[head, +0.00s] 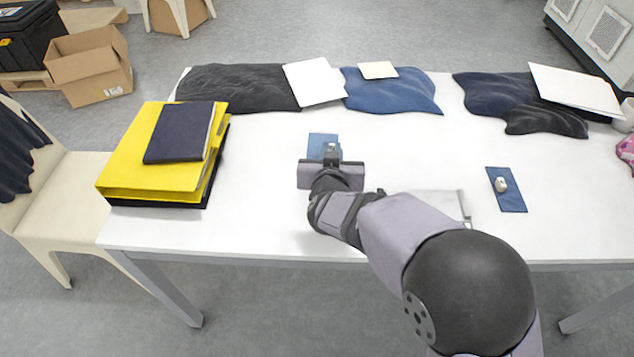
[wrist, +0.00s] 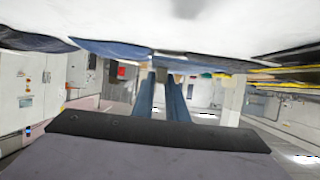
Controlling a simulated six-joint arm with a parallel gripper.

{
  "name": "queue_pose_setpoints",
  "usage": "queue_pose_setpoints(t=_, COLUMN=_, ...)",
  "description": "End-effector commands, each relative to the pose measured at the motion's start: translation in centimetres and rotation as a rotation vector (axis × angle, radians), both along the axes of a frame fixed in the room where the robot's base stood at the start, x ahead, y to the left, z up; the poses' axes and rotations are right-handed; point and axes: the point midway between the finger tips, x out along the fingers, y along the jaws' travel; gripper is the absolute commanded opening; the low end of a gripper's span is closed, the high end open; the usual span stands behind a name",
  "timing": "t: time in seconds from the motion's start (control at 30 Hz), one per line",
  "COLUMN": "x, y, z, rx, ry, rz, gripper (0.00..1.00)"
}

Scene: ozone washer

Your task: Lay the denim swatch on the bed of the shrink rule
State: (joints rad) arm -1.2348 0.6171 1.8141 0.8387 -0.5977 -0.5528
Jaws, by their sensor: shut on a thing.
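A mid-blue denim swatch (head: 319,142) shows just beyond my gripper (head: 332,151), left of the table's middle. My gripper is shut on this swatch, apparently by the small pale knob on it. The gripper body hides its near part, and I cannot tell whether it touches the table. In the wrist view, my gripper (wrist: 160,80) shows narrow bluish shapes between the dark body and the pale tabletop; the grip itself is unclear there. A flat pale frame with a grey metal edge (head: 464,207), seemingly the shrink rule, lies right of my gripper, partly hidden by my arm.
A darker blue swatch (head: 512,200) with a pale knob lies at the right. Yellow binders (head: 120,178) with a dark notebook (head: 180,132) stand at the left. Folded dark cloths (head: 235,88) and a blue cloth (head: 390,92) line the back edge. White tabletop (head: 265,215) is clear between.

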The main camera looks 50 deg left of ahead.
Motion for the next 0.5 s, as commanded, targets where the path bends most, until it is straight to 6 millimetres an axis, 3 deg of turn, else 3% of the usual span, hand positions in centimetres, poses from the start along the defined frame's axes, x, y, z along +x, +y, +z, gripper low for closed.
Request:
queue_pose_setpoints(t=0.27, x=-1.0, y=0.8, z=0.0, rx=-0.001, ry=0.001, rz=0.026, gripper=0.0)
queue_pose_setpoints(t=0.5, x=-1.0, y=0.7, z=-3.2, rx=-0.005, ry=0.0, rz=0.025, gripper=0.0)
